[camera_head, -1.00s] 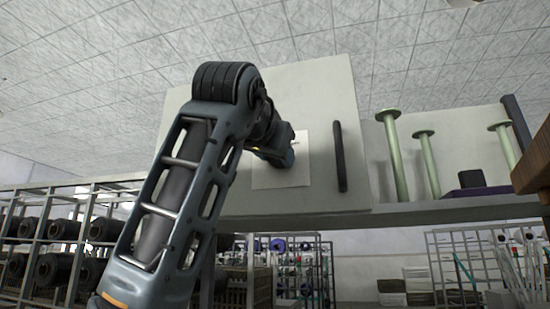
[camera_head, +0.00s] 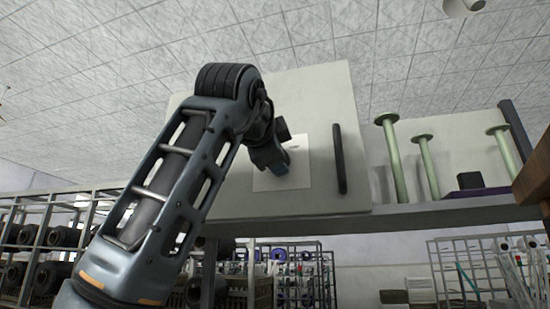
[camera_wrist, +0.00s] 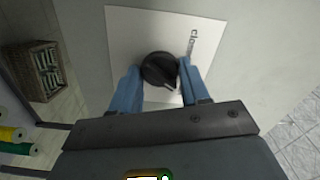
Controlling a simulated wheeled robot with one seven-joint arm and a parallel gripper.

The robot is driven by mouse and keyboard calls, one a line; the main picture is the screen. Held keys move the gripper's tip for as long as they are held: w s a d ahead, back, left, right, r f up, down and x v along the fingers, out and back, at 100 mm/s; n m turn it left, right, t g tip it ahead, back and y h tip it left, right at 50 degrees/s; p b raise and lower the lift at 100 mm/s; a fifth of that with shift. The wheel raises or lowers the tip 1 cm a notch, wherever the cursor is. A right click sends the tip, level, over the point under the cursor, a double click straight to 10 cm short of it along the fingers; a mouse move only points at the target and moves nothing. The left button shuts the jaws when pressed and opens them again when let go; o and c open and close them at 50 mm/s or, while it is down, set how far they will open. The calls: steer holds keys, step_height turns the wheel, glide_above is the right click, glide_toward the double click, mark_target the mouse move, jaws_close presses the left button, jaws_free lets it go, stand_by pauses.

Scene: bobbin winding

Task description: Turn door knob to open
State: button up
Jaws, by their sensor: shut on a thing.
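A dark round knob (camera_wrist: 158,70) sits on a white plate (camera_wrist: 125,30) on the pale door (camera_wrist: 245,45) in the wrist view. Partly hidden lettering runs along the plate's right side. My gripper (camera_wrist: 160,74) has its blue fingers on either side of the knob and is shut on it. In the head view my gripper (camera_head: 272,162) is at the white plate (camera_head: 318,165), and the arm hides the knob. The door (camera_head: 325,95) looks closed, with a dark upright bar handle (camera_head: 340,160) on its right part.
A shelf (camera_head: 445,214) runs under the door panel. Several pale green spools (camera_head: 426,165) and a purple object (camera_head: 478,192) stand on it to the right. A wooden edge (camera_head: 533,180) is at the far right. Racks of dark bobbins (camera_head: 40,235) stand at the left.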

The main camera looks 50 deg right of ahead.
steer(key=shift+m, duration=1.1)
steer(key=o, duration=1.1)
steer(key=shift+c, duration=0.2)
steer(key=shift+a, duration=0.1)
steer(key=b+v, duration=0.2)
steer(key=v, duration=0.5)
steer(key=shift+s+a, duration=0.15)
steer(key=shift+a, duration=0.1)
